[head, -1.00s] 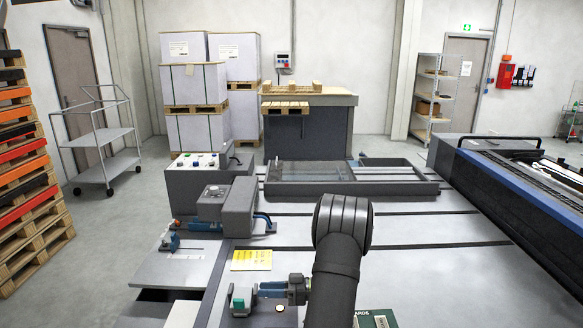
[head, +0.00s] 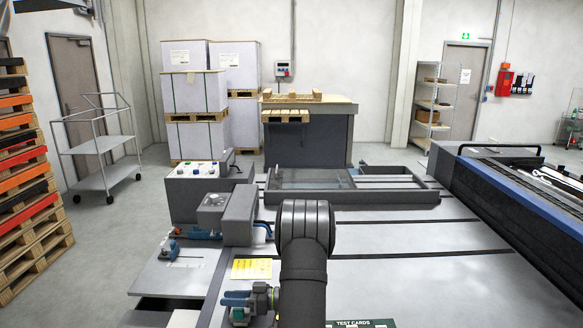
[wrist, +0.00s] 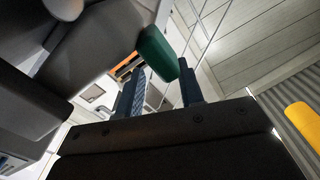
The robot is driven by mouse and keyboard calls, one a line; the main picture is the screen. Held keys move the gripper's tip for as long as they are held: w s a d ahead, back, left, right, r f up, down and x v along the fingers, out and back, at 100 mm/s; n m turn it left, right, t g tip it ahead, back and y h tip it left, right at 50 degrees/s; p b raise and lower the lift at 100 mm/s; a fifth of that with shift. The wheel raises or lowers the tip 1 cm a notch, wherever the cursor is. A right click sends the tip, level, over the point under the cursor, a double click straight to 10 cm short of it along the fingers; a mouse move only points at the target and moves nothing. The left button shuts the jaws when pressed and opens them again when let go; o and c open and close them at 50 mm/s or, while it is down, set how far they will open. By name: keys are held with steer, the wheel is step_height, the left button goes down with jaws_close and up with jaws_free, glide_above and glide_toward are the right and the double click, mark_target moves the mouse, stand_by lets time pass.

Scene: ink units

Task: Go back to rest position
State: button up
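My gripper (head: 235,299) is at the lower middle of the head view, left of my dark arm, with its blue fingers pointing left. In the wrist view the two blue fingers (wrist: 162,85) stand apart, with light background showing between them. A rounded green block (wrist: 158,53) lies by the fingertips. I cannot tell whether it touches a finger. It adjoins a large dark grey part on the left. In the head view my gripper covers most of the spot around the block. I see nothing held.
A grey ink unit (head: 212,212) and a yellow label (head: 251,269) lie near my gripper on the left. A shallow tray (head: 352,197) stands behind my arm. A green TEST CARDS sign (head: 352,323) is at the front edge. The grey deck (head: 420,260) to the right is clear.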

steer(key=d, duration=1.7)
steer(key=shift+d, duration=0.4)
steer(key=a, duration=1.7)
steer(key=shift+a, duration=0.2)
steer(key=shift+w+a+r, duration=0.1)
steer(key=shift+w+a, duration=0.05)
steer(key=shift+a, duration=0.1)
steer(key=m, duration=0.1)
steer(key=w+r+m, duration=0.1)
steer(key=m, duration=0.1)
steer(key=shift+w, duration=0.3)
steer(key=m, duration=0.1)
steer(key=w+m, duration=0.1)
steer(key=m, duration=0.1)
steer(key=shift+r, duration=0.15)
steer(key=w+m, duration=0.1)
steer(key=m, duration=0.1)
steer(key=shift+w+r+m, duration=0.15)
steer(key=shift+w+m, duration=0.15)
steer(key=shift+w, duration=0.1)
steer(key=shift+w+d+m, duration=1.1)
steer(key=shift+d+m, duration=0.15)
steer(key=shift+m, duration=0.35)
